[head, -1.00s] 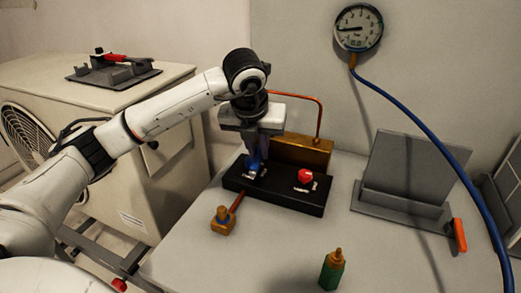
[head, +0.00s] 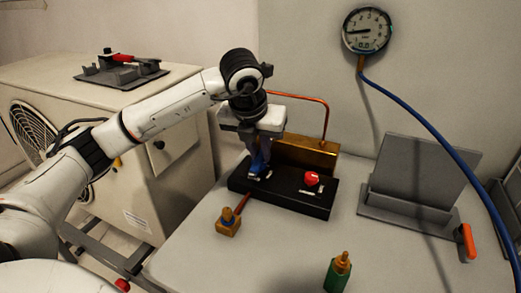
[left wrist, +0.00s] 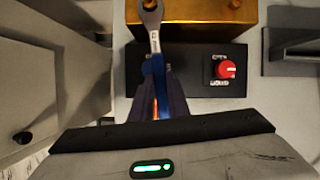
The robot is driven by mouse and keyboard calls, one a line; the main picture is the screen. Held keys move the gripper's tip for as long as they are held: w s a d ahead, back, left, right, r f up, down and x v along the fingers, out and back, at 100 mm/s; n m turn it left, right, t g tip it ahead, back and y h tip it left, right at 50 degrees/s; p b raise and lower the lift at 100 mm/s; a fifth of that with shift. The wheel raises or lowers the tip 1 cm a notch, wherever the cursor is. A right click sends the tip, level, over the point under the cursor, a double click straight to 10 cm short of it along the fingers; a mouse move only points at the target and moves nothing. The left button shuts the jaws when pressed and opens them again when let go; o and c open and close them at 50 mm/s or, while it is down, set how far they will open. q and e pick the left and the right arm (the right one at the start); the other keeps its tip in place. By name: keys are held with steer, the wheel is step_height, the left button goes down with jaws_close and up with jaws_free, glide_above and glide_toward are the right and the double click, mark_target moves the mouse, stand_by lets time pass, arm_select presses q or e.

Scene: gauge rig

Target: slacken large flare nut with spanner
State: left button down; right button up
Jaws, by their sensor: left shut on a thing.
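My left gripper (head: 258,172) is low over the left part of a black block (head: 290,200). It is shut on a spanner with a blue handle (left wrist: 153,75). In the left wrist view the spanner's metal head (left wrist: 151,14) points away from me and overlaps the left end of a brass block (left wrist: 200,18). I cannot tell whether the head touches anything. The brass block (head: 310,156) stands behind the black one, with a copper pipe (head: 327,118) rising from it. I cannot make out the large flare nut clearly. My right gripper is not in view.
A red knob (head: 312,178) is on the black block's right part. A brass fitting (head: 228,222) and a green bottle (head: 338,274) stand in front. A gauge (head: 366,30) with a blue hose (head: 425,118) hangs behind. A grey stand (head: 421,170) is right.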

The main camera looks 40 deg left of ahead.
mark_target(255, 165)
arm_select(q)
steer(key=shift+s+d+b, duration=0.2)
steer(key=shift+s+d, duration=0.05)
steer(key=shift+s, duration=0.45)
steer(key=shift+s+d+b, duration=0.15)
steer(key=shift+s+d, duration=0.15)
steer(key=shift+s, duration=0.45)
steer(key=shift+s+d+b, duration=0.2)
steer(key=shift+s+d, duration=0.05)
steer(key=shift+s, duration=0.45)
steer(key=shift+r, duration=0.15)
steer(key=shift+r+p, duration=1.55)
steer(key=shift+r, duration=0.6)
